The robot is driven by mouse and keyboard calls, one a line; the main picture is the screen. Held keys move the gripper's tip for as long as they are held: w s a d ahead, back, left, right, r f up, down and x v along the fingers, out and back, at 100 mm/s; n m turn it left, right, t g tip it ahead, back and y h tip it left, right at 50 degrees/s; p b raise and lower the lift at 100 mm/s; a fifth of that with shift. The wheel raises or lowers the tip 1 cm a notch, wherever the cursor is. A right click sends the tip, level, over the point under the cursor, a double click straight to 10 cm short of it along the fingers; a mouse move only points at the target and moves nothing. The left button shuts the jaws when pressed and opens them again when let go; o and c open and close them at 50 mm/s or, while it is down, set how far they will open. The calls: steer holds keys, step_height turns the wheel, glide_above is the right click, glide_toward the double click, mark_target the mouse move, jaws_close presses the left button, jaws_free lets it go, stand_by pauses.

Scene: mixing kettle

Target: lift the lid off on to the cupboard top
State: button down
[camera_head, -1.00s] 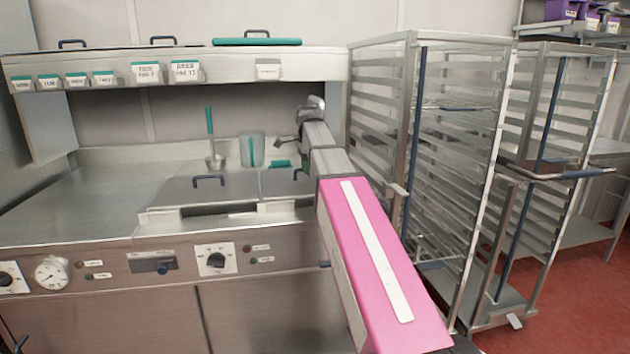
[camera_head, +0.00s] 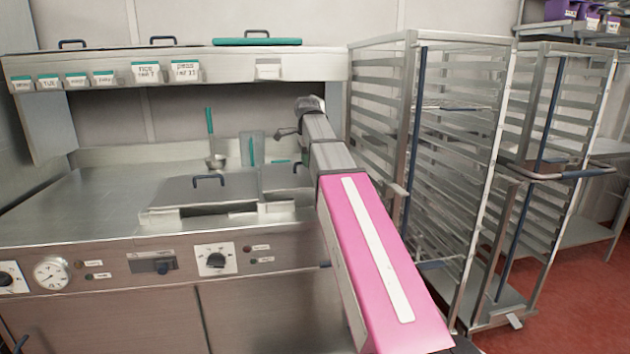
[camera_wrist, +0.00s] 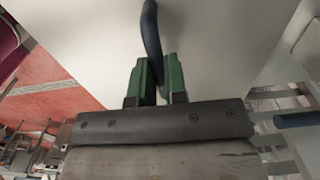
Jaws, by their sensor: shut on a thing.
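In the wrist view my gripper (camera_wrist: 156,82) has its two green fingers shut on a dark blue handle (camera_wrist: 151,28). The handle is on a broad, pale, flat lid surface (camera_wrist: 215,40). In the head view the right-hand metal lid (camera_head: 278,182) lies behind and left of my arm, and part of its dark handle (camera_head: 297,168) shows. My fingers are hidden there by my arm. The left-hand lid (camera_head: 185,192) beside it has a blue handle (camera_head: 208,180). I cannot tell how far the held lid is above the kettle.
A ladle (camera_head: 212,155) and a clear jug (camera_head: 252,150) stand behind the lids. The bench top at left (camera_head: 90,205) is clear. Tall racks (camera_head: 455,170) stand close to the right of my arm.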

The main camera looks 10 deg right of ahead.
steer(key=shift+r, duration=1.35)
